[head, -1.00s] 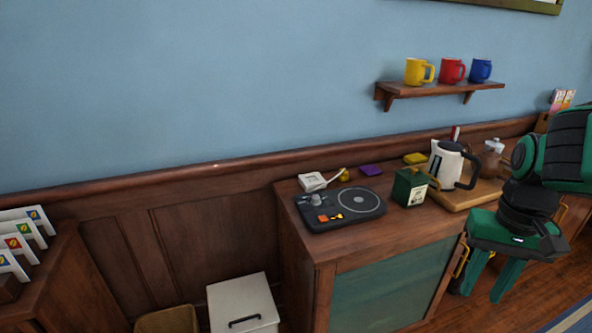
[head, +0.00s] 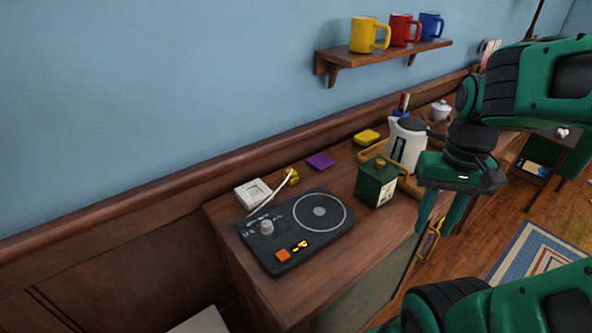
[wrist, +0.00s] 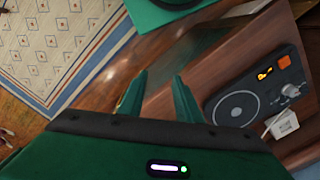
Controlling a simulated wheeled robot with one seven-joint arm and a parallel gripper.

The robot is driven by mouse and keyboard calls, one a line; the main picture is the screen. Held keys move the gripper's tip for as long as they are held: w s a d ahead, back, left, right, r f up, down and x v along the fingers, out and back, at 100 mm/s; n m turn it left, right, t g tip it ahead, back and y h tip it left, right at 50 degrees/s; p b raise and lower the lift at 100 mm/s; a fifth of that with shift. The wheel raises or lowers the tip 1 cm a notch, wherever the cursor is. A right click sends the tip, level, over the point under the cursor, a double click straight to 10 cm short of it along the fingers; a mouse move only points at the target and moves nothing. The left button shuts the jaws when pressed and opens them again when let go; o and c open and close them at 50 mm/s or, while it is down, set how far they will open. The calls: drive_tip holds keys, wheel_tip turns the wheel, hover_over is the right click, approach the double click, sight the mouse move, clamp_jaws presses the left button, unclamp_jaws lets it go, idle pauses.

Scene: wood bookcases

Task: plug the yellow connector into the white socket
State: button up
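The yellow connector (head: 292,176) lies on the wooden cabinet top at the end of a pale cable, behind the black hotplate-like device. The white socket (head: 253,193) is a square white block on the cabinet top, left of the connector and near the wall. The socket also shows in the wrist view (wrist: 284,124), at the right edge of the device. My gripper (head: 437,228) is open and empty, pointing down in front of the cabinet, well to the right of both. In the wrist view its two fingers (wrist: 157,92) stand apart with nothing between them.
The black device (head: 297,229) takes up the left cabinet top. A green canister (head: 376,183), a white kettle (head: 405,146), a purple block (head: 321,161) and a yellow block (head: 367,137) stand to the right. A shelf (head: 385,58) with mugs hangs above.

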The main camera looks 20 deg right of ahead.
drive_tip(key=shift+o, duration=2.1)
drive_tip(key=shift+s+r, duration=0.15)
drive_tip(key=shift+r, duration=0.05)
drive_tip(key=n+t+y, duration=0.2)
drive_tip(key=n+t, duration=0.4)
drive_tip(key=n, duration=0.4)
approach(291, 172)
drive_tip(key=shift+a+r, duration=0.15)
drive_tip(key=shift+r, duration=0.05)
drive_tip(key=x, duration=0.5)
drive_tip(key=shift+f, duration=0.3)
